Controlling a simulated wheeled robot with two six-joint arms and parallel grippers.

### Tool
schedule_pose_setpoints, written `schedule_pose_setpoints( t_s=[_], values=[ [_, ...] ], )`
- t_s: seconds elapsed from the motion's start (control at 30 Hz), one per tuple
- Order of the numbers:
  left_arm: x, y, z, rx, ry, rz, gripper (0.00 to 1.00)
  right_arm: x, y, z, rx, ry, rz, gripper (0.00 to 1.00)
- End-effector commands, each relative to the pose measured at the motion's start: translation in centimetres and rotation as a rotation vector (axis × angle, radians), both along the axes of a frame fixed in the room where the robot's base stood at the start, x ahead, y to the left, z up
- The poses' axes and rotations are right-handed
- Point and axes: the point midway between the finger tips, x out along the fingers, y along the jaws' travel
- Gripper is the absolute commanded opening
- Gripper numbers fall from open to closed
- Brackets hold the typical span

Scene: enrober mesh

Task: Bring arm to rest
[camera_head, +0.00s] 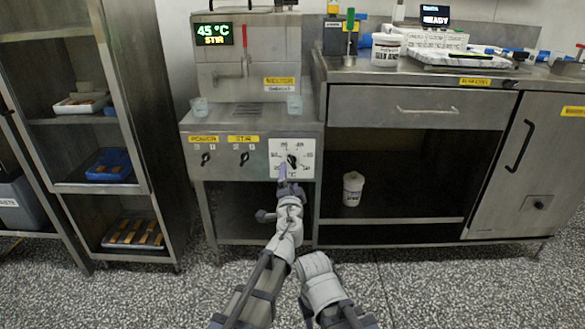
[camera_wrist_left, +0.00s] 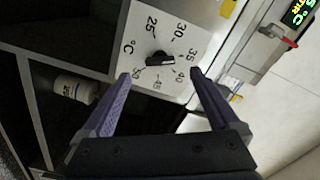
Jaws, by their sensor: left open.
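My left gripper (camera_head: 284,170) reaches up in front of the temperature dial plate (camera_head: 304,172) on the steel machine. Its purple fingers are open and empty. In the left wrist view the gripper (camera_wrist_left: 160,74) has its fingertips spread to either side of the black dial knob (camera_wrist_left: 158,59), with nothing between them. The knob sits on a white plate marked in °C, and the fingers appear clear of it. In the head view the knob (camera_head: 292,161) is partly beside the fingertips. My right gripper does not show.
The machine's display (camera_head: 213,34) reads 45 °C and STIR. POWER (camera_head: 205,158) and STIR (camera_head: 244,158) switches sit left of the dial. A rack (camera_head: 134,120) with trays stands left, a steel counter (camera_head: 440,75) right. A white tub (camera_head: 353,188) stands on its shelf. Speckled floor is open in front.

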Motion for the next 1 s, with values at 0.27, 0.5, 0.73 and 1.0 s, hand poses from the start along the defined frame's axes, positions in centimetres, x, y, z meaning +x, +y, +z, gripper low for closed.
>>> schedule_pose_setpoints(
  t_s=[0.27, 0.5, 0.73, 1.0],
  values=[
    [-4.1, 12.7, -5.6, -0.277, 0.207, 0.394, 0.95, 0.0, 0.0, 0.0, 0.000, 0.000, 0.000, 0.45],
    [-13.9, 19.5, -15.7, -0.589, 0.646, 0.744, 0.95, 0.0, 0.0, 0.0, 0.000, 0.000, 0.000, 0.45],
    [-21.5, 18.2, -20.4, -0.775, 1.008, 0.839, 0.95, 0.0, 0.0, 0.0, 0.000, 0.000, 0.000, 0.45],
    [-27.7, 14.5, -20.6, -0.896, 1.331, 0.811, 0.95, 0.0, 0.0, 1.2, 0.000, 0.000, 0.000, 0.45]
  ],
)
